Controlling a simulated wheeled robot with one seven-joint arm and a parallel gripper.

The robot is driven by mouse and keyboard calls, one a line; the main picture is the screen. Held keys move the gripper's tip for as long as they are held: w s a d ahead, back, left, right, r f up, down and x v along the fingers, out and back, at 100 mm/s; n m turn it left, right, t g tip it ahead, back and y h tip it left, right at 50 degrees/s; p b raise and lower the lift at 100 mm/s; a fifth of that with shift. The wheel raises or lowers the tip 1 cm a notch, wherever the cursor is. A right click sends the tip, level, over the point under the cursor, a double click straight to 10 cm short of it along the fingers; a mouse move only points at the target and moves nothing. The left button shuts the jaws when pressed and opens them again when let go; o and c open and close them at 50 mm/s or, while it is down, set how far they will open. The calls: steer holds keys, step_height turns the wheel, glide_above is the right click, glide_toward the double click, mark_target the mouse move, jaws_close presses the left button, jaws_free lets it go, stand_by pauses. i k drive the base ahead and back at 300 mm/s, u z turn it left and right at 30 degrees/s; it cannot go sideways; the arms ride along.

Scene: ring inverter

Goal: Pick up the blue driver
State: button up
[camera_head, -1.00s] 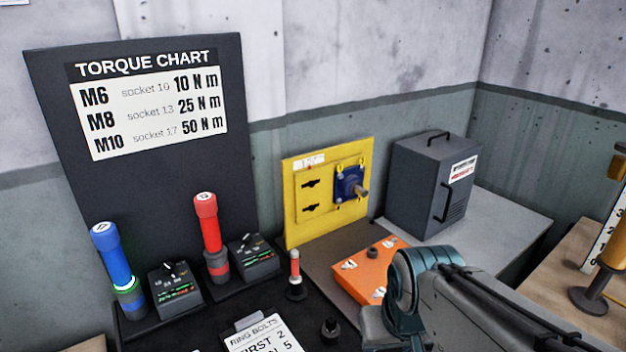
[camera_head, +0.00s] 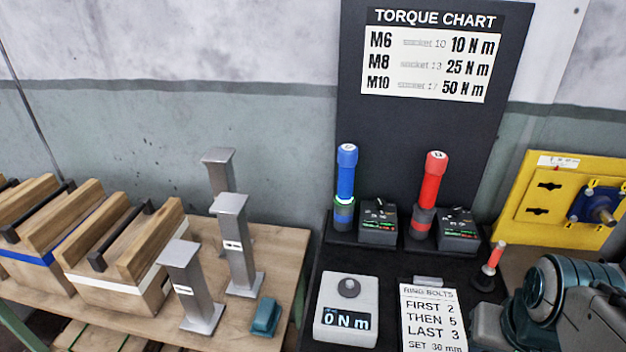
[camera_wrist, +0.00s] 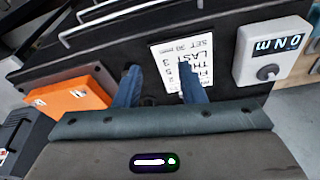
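The blue driver (camera_head: 346,185) stands upright in its holder on the black bench top, left of the red driver (camera_head: 428,195), with a glowing ring near its base. My arm shows at the lower right of the head view, but its fingers are out of that picture. In the wrist view my gripper (camera_wrist: 158,88) has its two blue fingers apart with nothing held between them. It points over the bench near the ring bolts card (camera_wrist: 185,65). The blue driver is not clearly seen in the wrist view.
Control boxes (camera_head: 378,224) stand beside the drivers, and a torque chart board (camera_head: 350,120) rises behind. A torque display (camera_head: 345,290) sits in front. Grey metal stands (camera_head: 236,250) and wooden crates (camera_head: 105,265) fill the left table. An orange box (camera_wrist: 70,97) lies left in the wrist view.

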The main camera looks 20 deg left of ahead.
mark_target(347, 154)
steer(key=u, duration=0.5)
steer(key=k, duration=0.15)
steer(key=z, duration=3)
steer(key=k, duration=1.8)
steer(key=u, duration=2.1)
